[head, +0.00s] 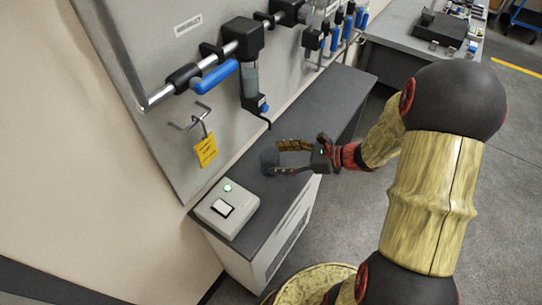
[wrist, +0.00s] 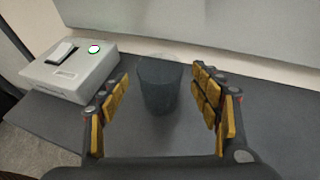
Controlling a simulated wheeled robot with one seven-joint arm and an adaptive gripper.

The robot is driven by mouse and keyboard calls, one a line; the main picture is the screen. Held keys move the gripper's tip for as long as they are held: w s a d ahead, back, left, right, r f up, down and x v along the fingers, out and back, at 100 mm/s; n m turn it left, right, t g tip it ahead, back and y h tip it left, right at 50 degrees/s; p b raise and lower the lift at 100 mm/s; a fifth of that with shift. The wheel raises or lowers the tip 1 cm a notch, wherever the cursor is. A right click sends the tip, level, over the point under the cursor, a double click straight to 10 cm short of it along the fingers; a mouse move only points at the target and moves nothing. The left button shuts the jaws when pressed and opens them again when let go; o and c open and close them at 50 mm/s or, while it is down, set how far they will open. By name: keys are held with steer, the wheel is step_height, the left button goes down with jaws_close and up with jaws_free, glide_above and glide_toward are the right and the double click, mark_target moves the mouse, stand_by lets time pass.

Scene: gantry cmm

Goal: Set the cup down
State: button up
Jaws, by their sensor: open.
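A dark, see-through cup (wrist: 160,85) stands upright on the dark cabinet top (wrist: 265,100), and in the wrist view it is between and just beyond my fingers. The cup (head: 269,160) also shows in the head view, at the tips of my gripper. My gripper (head: 288,159) is open, with one finger on each side. In the wrist view my gripper (wrist: 165,108) shows a gap on both sides of the cup. I cannot tell whether a fingertip touches it.
A grey box with a rocker switch and green light (head: 227,208) stands on the cabinet to the left. A wall panel with pipes and blue-handled valves (head: 215,77) rises behind. A yellow tag (head: 205,150) hangs there. The cabinet top (head: 315,105) is clear toward the back.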

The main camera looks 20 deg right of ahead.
steer(key=p+v, duration=0.2)
steer(key=v, duration=0.6)
steer(key=s+a+r+n+g+h, duration=0.3)
steer(key=s+a+r+n+g, duration=0.4)
steer(key=a+n, duration=0.4)
steer(key=s+d+r+n+t+h, duration=0.2)
steer(key=s+r+n+t+h, duration=0.2)
steer(key=s+r+n+h, duration=0.3)
step_height(320, 180, up, 4)
steer(key=s+n, duration=0.1)
steer(key=n, duration=0.6)
steer(key=shift+s+f+t+h, duration=0.25)
steer(key=shift+s+t+h, duration=0.05)
steer(key=shift+h, duration=0.1)
